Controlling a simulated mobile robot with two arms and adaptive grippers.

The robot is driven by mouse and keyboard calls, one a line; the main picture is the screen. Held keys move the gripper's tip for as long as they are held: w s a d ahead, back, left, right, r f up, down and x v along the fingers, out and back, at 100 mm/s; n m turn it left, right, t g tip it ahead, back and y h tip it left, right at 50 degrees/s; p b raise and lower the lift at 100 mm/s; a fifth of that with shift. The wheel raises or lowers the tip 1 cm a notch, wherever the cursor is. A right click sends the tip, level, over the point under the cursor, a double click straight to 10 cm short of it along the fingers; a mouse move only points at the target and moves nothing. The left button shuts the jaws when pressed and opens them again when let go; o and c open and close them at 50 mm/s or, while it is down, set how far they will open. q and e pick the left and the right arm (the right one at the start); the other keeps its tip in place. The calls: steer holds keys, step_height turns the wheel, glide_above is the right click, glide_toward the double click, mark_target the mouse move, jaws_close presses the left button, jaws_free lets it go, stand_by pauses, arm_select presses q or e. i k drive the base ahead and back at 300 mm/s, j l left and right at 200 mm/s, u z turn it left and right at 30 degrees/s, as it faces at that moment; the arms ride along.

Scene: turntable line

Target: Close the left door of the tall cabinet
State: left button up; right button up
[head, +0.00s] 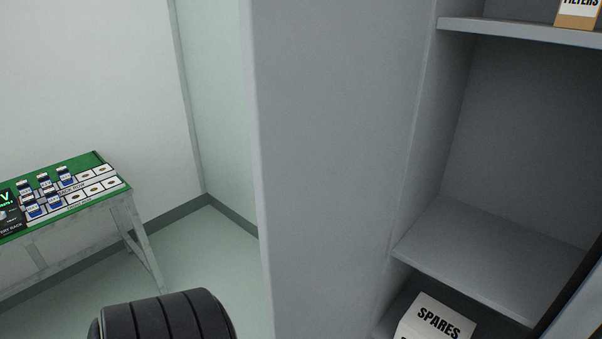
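The tall cabinet (520,130) is grey and fills the right of the head view, its shelved inside exposed. Its left door (325,150) stands open as a large plain grey panel down the middle of the view. The door's free edge is on the left and its other edge meets the cabinet on the right. I see no handle on the visible face. Neither of my grippers shows in this view. A black ribbed rounded part at the bottom left looks like part of my arm, apart from the door in the picture.
A box marked FILTERS (577,14) stands on the upper shelf, and a box marked SPARES (437,317) sits low in the cabinet. Open floor (205,260) lies between table and door.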

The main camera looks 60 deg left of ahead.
mark_target(331, 85)
steer(key=k+j, duration=0.1)
steer(key=j, duration=0.9)
steer(key=k+j, duration=0.15)
steer(key=j, duration=0.8)
steer(key=k+j+z, duration=0.1)
steer(key=k+j, duration=0.05)
steer(key=j, duration=0.05)
